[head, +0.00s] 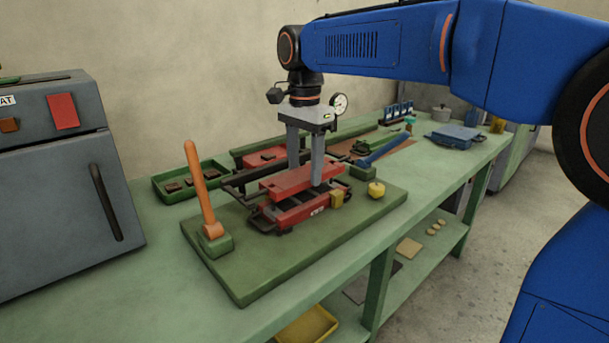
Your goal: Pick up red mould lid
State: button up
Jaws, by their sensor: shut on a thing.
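The red mould lid (300,184) is a flat red plate. It is between the two grey fingers of my gripper (304,178), which point straight down and are shut on it. The lid is just above the red mould base (296,211), slightly tilted in the picture. Whether the lid still touches the base or dark frame at its back edge, I cannot tell.
An orange-handled lever (201,190) stands on the board's left. A blue handle (385,150) and a yellow knob (376,189) are at the right. Behind are a green tray (176,197) with dark pieces and another red block (262,158). The bench's (120,300) front left is clear.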

aim_at(305, 173)
notch_tip(305, 173, up, 10)
dwell(0.6)
